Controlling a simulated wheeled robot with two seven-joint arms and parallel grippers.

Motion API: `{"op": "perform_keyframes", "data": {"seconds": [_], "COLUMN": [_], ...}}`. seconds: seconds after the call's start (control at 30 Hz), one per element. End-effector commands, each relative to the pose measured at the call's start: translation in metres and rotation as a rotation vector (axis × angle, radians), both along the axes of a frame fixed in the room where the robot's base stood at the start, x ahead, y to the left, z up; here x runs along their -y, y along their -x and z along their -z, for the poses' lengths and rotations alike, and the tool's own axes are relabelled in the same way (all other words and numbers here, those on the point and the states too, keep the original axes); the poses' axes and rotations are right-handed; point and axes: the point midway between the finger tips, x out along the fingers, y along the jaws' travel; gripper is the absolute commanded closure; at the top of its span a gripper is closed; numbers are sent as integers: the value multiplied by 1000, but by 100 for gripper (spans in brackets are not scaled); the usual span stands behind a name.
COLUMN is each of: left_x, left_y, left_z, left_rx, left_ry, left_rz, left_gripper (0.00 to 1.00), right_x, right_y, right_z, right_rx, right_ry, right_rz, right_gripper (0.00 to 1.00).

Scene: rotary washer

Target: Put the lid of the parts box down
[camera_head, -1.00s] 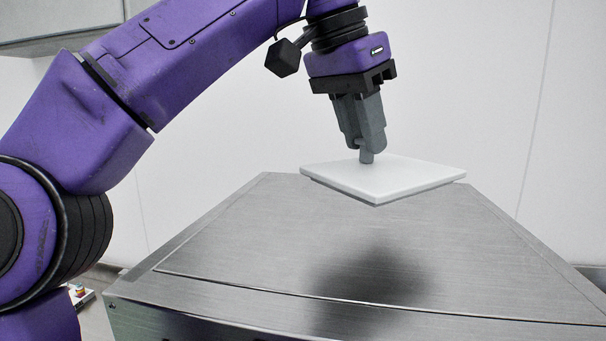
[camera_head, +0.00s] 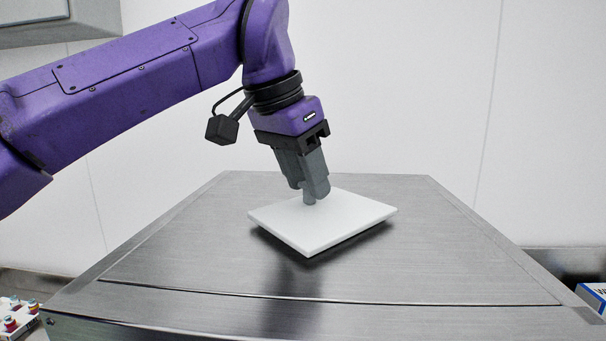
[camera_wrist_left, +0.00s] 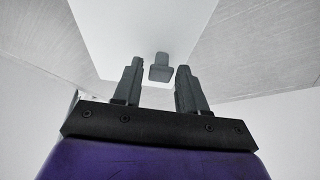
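The lid (camera_head: 350,218) is a flat white square plate with a small grey knob (camera_head: 309,198) on top. It lies level, on or just above the brushed metal top (camera_head: 190,255), with a dark shadow close under its edges; I cannot tell whether it touches. My left gripper (camera_head: 312,190) points down at the knob from above. In the left wrist view the fingers (camera_wrist_left: 160,84) stand apart, with the knob (camera_wrist_left: 160,68) in line between their tips and gaps on both sides. The lid (camera_wrist_left: 150,30) fills the middle there. The parts box and my right gripper are not seen.
The metal top is clear around the lid. A pale wall stands behind it. A tray with small coloured parts (camera_head: 17,318) shows low at the left, and a blue and white box (camera_head: 593,294) at the right edge.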

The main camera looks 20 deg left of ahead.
Motion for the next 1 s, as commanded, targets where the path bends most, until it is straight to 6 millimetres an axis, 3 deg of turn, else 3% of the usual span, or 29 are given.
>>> {"op": "perform_keyframes", "data": {"seconds": [0.4,0.47,0.73,1.0], "left_x": [-2,-4,-18,-25], "left_y": [1,4,28,37], "left_z": [-8,-18,-87,-110], "left_rx": [2,4,5,-2], "left_ry": [1,0,0,-4], "left_rz": [-4,-4,-5,-4], "left_gripper": [48,48,48,48], "right_x": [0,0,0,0], "right_y": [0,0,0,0], "right_z": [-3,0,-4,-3], "right_rx": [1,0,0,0], "right_ry": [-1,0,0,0], "right_rz": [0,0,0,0], "right_gripper": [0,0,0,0]}}
